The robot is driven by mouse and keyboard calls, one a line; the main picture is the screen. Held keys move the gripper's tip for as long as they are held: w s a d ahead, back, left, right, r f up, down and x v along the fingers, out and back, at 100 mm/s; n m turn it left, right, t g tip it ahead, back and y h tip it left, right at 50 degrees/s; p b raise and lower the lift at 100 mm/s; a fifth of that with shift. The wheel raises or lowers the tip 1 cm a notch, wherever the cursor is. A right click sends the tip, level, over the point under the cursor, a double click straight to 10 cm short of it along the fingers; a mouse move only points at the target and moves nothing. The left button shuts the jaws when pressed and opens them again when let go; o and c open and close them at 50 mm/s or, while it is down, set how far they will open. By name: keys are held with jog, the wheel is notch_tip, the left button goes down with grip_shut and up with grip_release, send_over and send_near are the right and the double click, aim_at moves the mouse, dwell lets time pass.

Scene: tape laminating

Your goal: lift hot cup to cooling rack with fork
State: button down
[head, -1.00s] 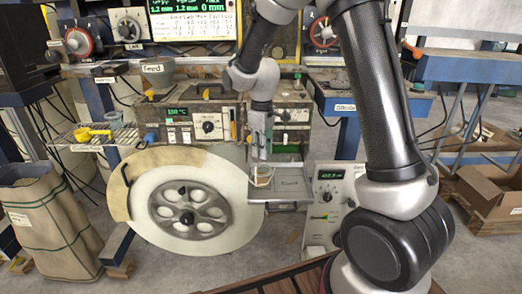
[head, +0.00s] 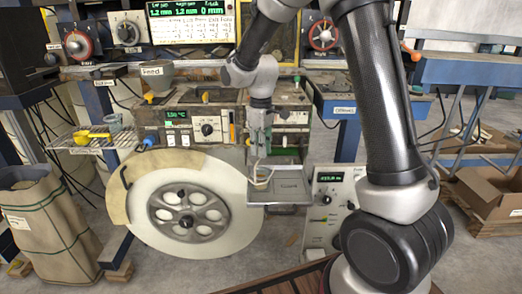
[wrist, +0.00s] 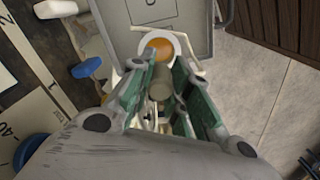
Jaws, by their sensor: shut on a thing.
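My gripper (head: 258,150) reaches down over the grey tray (head: 290,196) at the front of the machine. In the wrist view its green-padded fingers (wrist: 163,95) are shut on the grey handle (wrist: 160,84) of the fork. The fork's pale prongs (head: 262,180) show just below my fingers in the head view. A white-rimmed cup (wrist: 174,40) with orange content lies straight ahead of the handle, at the tray's near edge. The prongs appear beside the cup; I cannot tell whether they bear it. A wire rack (head: 68,141) stands at the left.
A yellow scoop (head: 84,136) and a small grey-blue cup (head: 113,122) are on the rack. The large white wheel (head: 235,215) stands between rack and tray. A scale box (head: 326,215) is right of the tray, and a sack (head: 45,225) stands at the lower left.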

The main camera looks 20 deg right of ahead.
jog(key=shift+r, duration=2.95)
jog(key=s+a+r, duration=0.1)
jog(key=s+r, duration=0.4)
jog(key=r, duration=0.1)
jog(key=shift+s+a, duration=0.35)
jog(key=shift+a, duration=0.05)
jog(key=n, duration=0.2)
jog(key=r+n, duration=0.1)
jog(key=n, duration=0.1)
jog(key=shift+a, duration=0.1)
